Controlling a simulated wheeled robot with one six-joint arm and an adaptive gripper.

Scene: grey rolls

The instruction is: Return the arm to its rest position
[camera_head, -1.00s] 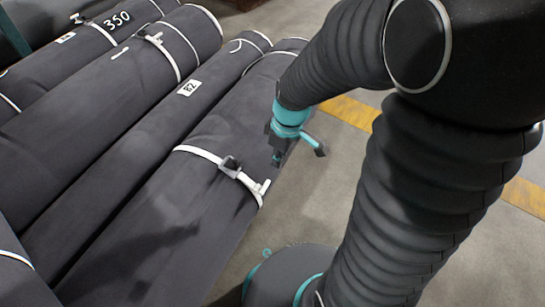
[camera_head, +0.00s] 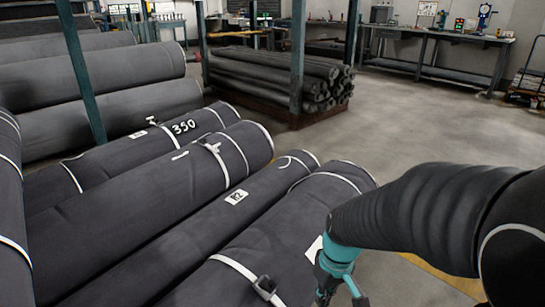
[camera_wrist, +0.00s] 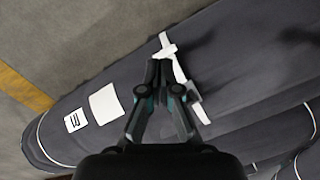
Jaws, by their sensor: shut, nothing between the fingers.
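My gripper (camera_head: 323,294) is at the lower right of the head view, over the nearest grey roll (camera_head: 262,262), with its tips close to the bottom edge. In the wrist view my gripper (camera_wrist: 160,68) has its fingers together and empty. They point toward a white strap (camera_wrist: 180,75) around the roll. A gap between the fingertips and the roll cannot be judged. A blank white patch (camera_wrist: 104,104) and a small marked label (camera_wrist: 75,120) are on the roll, left of the fingers.
Several strapped grey rolls, one marked 350 (camera_head: 125,150), lie to the left. Green posts (camera_head: 298,60) and a stack of thin rolls (camera_head: 275,80) stand behind. A workbench (camera_head: 440,50) is at the back right. Open floor (camera_head: 420,120) lies to the right.

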